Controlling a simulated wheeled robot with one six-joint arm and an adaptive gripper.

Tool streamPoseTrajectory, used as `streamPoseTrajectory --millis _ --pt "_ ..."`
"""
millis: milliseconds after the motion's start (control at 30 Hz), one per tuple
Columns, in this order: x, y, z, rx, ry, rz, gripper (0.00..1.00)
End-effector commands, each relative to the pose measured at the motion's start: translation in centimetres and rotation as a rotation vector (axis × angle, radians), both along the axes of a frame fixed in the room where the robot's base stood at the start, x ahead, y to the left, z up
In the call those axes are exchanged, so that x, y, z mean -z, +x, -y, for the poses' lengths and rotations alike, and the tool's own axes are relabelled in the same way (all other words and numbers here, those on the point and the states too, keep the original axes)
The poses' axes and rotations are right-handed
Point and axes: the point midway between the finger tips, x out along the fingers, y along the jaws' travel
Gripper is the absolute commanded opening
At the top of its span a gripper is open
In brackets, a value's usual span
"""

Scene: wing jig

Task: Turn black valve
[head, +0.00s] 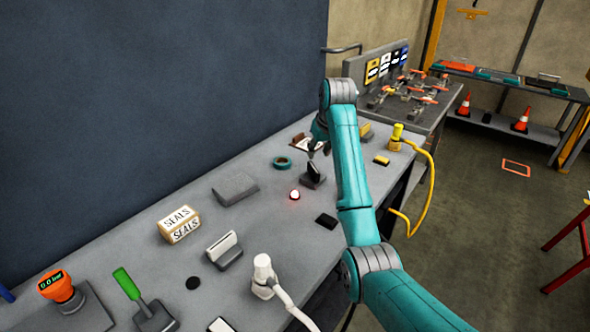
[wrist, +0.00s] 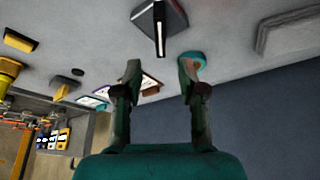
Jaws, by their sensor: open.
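The black valve (head: 313,173) stands on the grey bench, a dark upright handle on a dark square base. It also shows at the top middle of the wrist view (wrist: 160,28), with its handle pointing toward my gripper. My gripper (head: 319,150) is just above and behind the valve in the head view, partly hidden by my arm. In the wrist view its two fingers (wrist: 160,72) are spread with nothing between them. The valve appears beyond the fingertips, roughly in line with the gap. I cannot tell the exact distance.
A teal ring (head: 282,162) and a glowing red light (head: 294,194) lie near the valve. A flat black pad (head: 327,221), a white valve with a hose (head: 263,275), a green-handled valve (head: 127,284) and a seals box (head: 179,224) are nearer. A dark blue wall (head: 150,90) backs the bench.

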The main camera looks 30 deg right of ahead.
Motion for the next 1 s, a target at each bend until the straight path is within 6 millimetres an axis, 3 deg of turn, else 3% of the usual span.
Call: streamPoseTrajectory --millis 500,700,1000 --pt "7.7 3.1 0.5 0.0 0.002 -0.004 0.41" --pt "9.1 3.7 0.7 0.0 0.0 -0.001 0.41" --pt "9.4 3.8 0.7 0.0 0.0 -0.001 0.41"
